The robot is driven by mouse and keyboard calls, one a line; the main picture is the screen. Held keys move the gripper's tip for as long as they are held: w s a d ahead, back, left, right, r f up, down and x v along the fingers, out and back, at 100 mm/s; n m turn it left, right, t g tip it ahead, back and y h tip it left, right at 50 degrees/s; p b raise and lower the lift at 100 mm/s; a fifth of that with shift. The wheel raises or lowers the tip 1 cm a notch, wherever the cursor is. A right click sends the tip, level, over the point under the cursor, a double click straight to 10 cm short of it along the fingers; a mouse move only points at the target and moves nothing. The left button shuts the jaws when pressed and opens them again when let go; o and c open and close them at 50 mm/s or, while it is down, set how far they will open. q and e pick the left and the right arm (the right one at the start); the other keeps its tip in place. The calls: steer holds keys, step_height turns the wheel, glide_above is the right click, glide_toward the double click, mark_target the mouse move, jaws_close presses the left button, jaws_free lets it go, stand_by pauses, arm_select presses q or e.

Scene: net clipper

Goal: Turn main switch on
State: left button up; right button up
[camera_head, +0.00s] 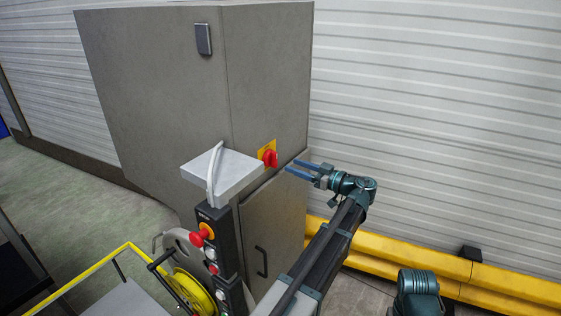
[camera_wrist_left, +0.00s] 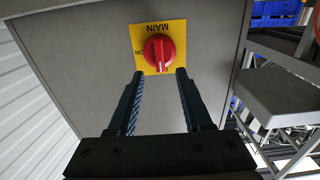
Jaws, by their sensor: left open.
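The main switch is a red rotary knob (camera_head: 270,158) on a yellow plate (camera_head: 266,147), on the side of the grey cabinet (camera_head: 268,75). In the left wrist view the knob (camera_wrist_left: 159,51) is straight ahead, and its plate (camera_wrist_left: 174,27) reads MAIN upside down, with part of ON at the left. My left gripper (camera_head: 292,166) is open and empty. Its fingertips (camera_wrist_left: 160,73) point at the knob, one to each side of its lower part in the picture, and appear a short way short of it. The right gripper is out of view.
A light grey box (camera_head: 222,176) with a handle and a control panel with a red button (camera_head: 203,235) stand just left of the switch. A yellow barrier (camera_head: 470,280) runs along the white corrugated wall (camera_head: 440,120) at right. A door handle (camera_head: 262,262) is below.

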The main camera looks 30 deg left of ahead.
mark_target(277, 159)
arm_select(q)
steer(key=a, duration=0.6)
steer(key=shift+w+a, duration=0.25)
steer(key=shift+w, duration=0.05)
steer(key=shift+c, duration=0.2)
jaws_close()
